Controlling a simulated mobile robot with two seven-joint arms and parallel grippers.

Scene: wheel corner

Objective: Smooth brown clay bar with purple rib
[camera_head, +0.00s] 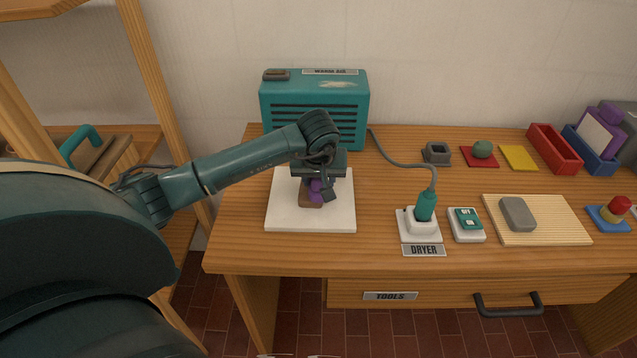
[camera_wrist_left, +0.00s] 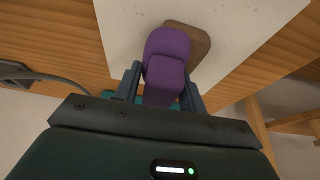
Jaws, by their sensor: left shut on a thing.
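The brown clay bar (camera_head: 307,199) lies on a white square board (camera_head: 284,213) at the left of the table. My left gripper (camera_head: 322,190) is shut on the purple rib (camera_head: 316,186) right over the bar, pointing down. In the left wrist view the purple rib (camera_wrist_left: 166,62) sits between the two fingers (camera_wrist_left: 160,88) and overlaps much of the brown bar (camera_wrist_left: 194,42). Whether the rib touches the bar's top cannot be told. My right gripper does not show.
A teal warm-air dryer (camera_head: 314,103) stands behind the board, its cord running to a plug (camera_head: 426,206) in a white socket. A switch (camera_head: 467,222) and a ribbed wooden board with a grey block (camera_head: 518,213) lie to the right. Red (camera_head: 555,147) and blue trays (camera_head: 592,157) stand at the back right.

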